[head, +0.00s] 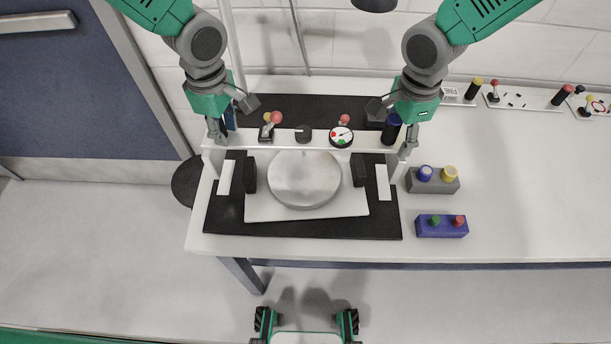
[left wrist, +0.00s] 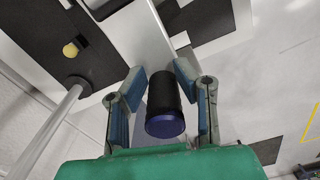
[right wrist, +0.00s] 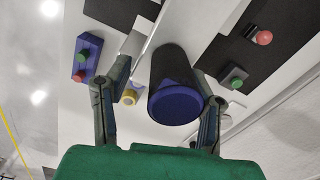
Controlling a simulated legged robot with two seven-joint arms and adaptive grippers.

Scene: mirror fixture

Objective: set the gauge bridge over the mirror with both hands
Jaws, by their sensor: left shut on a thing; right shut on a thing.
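The gauge bridge (head: 320,142) is a long white bar with a leg at each end and a round dial near its middle. It spans left to right across the far edge of the round grey mirror (head: 304,182), which lies on a white plate between two black blocks. My left gripper (head: 217,136) is shut on the bridge's left post (left wrist: 165,105), black with a blue end. My right gripper (head: 405,146) is shut on the right post (right wrist: 176,85), also black with a blue end. Whether the bridge's feet touch the surface I cannot tell.
White strips (head: 226,177) (head: 383,182) lie on the black mat (head: 300,228) either side of the mirror. Grey (head: 433,187) and blue (head: 428,229) button boxes stand to the right. More controls sit at the back right. The table's right side is mostly clear.

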